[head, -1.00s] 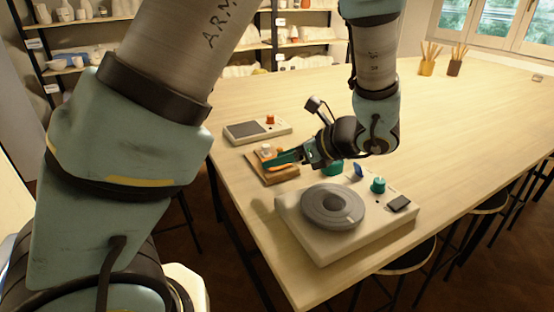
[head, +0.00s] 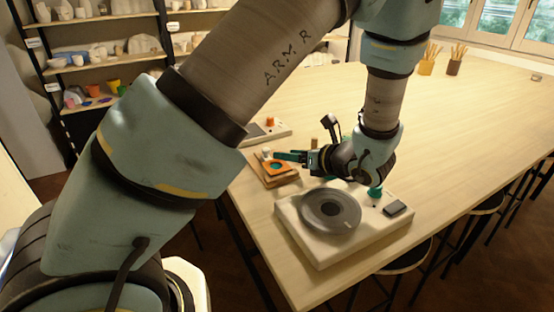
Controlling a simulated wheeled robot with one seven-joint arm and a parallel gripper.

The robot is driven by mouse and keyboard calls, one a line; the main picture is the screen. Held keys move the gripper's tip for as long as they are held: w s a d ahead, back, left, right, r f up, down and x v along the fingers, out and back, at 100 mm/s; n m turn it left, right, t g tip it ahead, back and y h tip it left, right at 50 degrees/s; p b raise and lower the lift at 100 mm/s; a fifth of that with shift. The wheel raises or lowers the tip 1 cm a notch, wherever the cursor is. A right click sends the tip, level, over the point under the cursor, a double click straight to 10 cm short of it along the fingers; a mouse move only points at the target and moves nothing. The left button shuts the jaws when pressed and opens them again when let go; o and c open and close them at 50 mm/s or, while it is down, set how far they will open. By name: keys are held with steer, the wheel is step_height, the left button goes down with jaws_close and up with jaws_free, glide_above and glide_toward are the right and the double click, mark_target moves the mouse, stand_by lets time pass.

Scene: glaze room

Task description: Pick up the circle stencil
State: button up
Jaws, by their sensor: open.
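What looks like the circle stencil is a small flat orange piece with a round opening (head: 277,167). It lies on a wooden board or block (head: 281,181) near the left edge of the table. My gripper (head: 281,155) is open, with its teal fingers pointing left, at the far side of the orange piece and seemingly a little above it. I see nothing held between the fingers. The gap between fingers and stencil is too small to judge.
A pale machine (head: 338,248) with a grey round disc (head: 331,210) stands in front of my gripper. Another pale device (head: 280,133) with an orange knob is behind, partly hidden by my arm. Brush pots (head: 427,67) stand far back.

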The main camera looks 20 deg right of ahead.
steer(key=shift+x, duration=1.35)
steer(key=shift+r, duration=0.1)
jaws_close()
